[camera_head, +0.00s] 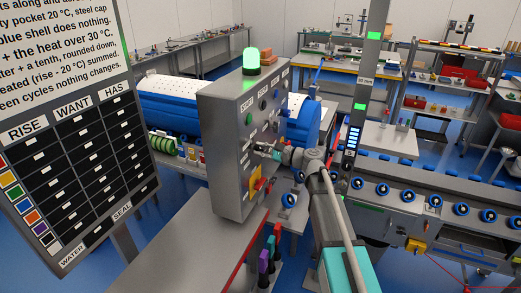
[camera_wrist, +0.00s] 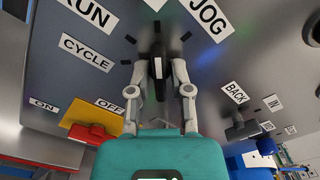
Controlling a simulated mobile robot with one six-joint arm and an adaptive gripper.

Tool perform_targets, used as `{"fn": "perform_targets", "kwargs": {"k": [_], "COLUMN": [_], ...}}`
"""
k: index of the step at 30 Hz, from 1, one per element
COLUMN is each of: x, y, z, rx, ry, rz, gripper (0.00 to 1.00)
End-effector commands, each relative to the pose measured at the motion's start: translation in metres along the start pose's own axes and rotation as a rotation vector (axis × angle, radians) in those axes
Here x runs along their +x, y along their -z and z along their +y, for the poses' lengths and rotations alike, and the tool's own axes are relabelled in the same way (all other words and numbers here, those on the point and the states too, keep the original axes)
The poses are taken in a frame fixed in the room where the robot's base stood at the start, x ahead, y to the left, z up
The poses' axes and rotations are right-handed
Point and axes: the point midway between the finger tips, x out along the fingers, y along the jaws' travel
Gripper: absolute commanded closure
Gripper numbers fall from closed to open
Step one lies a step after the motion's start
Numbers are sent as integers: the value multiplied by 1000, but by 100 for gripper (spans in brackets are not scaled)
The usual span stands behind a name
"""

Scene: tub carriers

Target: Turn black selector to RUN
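The black selector (camera_wrist: 157,62) sits on the grey panel (camera_wrist: 95,75) in the wrist view. The RUN label (camera_wrist: 90,12) lies to its upper left and the JOG label (camera_wrist: 212,18) to its upper right. The knob's long shape runs roughly up and down in the picture, between the two labels; its exact pointed position is hard to tell. My gripper (camera_wrist: 159,66) has one finger on each side of the selector, with small gaps seeming to show, so it looks open around it. In the head view my gripper (camera_head: 268,149) is at the control box (camera_head: 220,125) face; the selector is too small to tell there.
A red and yellow ON/OFF switch (camera_wrist: 95,130) is at left below the CYCLE label (camera_wrist: 87,52). The beacon (camera_head: 251,59) on the box glows green. Colored levers (camera_head: 265,262) stand below.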

Motion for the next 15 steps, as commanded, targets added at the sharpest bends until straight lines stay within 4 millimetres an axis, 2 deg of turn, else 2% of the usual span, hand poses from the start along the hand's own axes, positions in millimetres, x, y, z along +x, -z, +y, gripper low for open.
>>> {"fn": "perform_targets", "kwargs": {"k": [1, 2, 3, 15], "x": [0, 0, 1, 1], "y": [0, 0, 0, -1], "z": [0, 0, 0, 0], "rx": [0, 0, 0, -31], "ry": [1, 0, 0, 0], "rz": [0, 0, -1, -2], "gripper": [93, 99, 100, 100]}}
